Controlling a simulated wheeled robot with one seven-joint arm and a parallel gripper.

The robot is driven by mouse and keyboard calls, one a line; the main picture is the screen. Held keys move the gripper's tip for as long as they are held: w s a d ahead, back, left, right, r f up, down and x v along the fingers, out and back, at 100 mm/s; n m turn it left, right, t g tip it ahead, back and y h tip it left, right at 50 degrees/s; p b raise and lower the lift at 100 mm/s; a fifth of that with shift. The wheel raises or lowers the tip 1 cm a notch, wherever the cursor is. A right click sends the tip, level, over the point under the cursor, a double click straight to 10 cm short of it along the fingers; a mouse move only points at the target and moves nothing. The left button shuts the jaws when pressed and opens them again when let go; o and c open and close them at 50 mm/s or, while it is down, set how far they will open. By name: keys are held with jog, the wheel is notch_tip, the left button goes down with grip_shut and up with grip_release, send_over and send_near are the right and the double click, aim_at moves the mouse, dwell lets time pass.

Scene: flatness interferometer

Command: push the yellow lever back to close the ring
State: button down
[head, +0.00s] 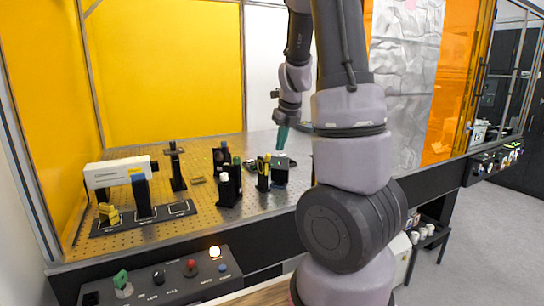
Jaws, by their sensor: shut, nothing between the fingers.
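My gripper (281,138) hangs from my arm at the middle of the head view, its teal fingers together, pointing down over the optical table. Just below and left of it stands a dark post mount with a yellow part (264,167), which looks like the yellow lever. The fingertips appear a little above and to the right of this part; I cannot tell the exact gap. The ring is too small to make out, so I cannot tell whether it is open or closed. A dark block (281,177) with a pale top stands right beside the mount, under the gripper.
Black mounts (229,184) stand left of the yellow part. A white laser housing (117,171) and a yellow clamp (108,213) sit at the far left of the perforated table (205,215). A control panel (170,284) with a lit button lies in front. My arm hides the table's right part.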

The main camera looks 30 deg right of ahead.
aim_at(267, 159)
jog(key=w+f, duration=0.6)
jog(key=shift+w+f, duration=0.3)
jog(key=shift+f, duration=0.05)
jog(key=shift+w+a, duration=0.1)
jog(key=shift+a, duration=0.05)
dwell(0.5)
